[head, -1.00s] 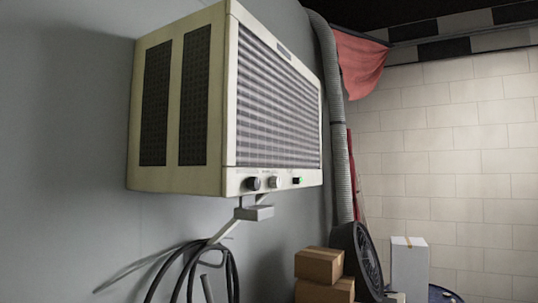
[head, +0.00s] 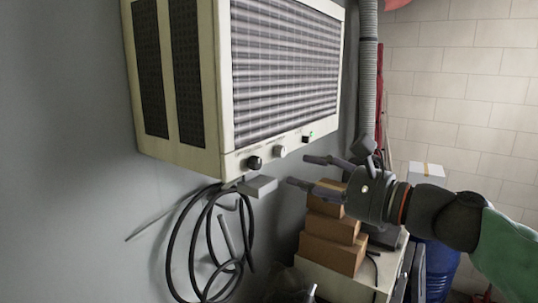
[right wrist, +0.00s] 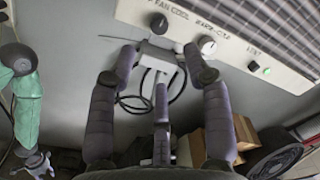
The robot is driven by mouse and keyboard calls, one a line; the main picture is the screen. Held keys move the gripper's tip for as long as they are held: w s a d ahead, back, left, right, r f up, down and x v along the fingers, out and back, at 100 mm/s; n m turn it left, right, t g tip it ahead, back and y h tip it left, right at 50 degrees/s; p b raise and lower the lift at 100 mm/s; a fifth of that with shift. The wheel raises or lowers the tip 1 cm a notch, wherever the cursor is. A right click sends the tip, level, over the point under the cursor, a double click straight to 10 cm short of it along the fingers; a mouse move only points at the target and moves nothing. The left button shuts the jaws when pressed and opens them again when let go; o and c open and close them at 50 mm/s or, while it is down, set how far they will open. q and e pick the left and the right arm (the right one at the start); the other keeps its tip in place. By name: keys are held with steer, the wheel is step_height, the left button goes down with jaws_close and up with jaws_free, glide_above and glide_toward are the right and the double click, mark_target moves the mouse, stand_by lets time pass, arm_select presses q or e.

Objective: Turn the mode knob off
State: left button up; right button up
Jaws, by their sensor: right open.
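The wall air conditioner (head: 221,165) carries a black knob (head: 254,162) and a white knob (head: 279,151) on its lower front strip. In the right wrist view, "FAN COOL" lettering sits by the black knob (right wrist: 159,23), which appears to be the mode knob; lettering like "WARM-COLD" is by the white knob (right wrist: 207,45). The black knob's setting is too small to read. My right gripper (head: 300,170) is open and empty, below and right of the knobs, apart from them.
A grey bracket (head: 258,186) juts out under the unit, close to my right fingers. A coiled black cable (head: 205,240) hangs below. A switch with a green light (head: 306,137) is right of the knobs. Cardboard boxes (head: 330,252) are stacked below my right gripper.

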mark_target(258, 164)
steer(key=p+x, duration=0.2)
steer(key=x, duration=0.8)
steer(key=shift+w+a, duration=0.2)
steer(key=shift+a, duration=0.05)
jaws_close()
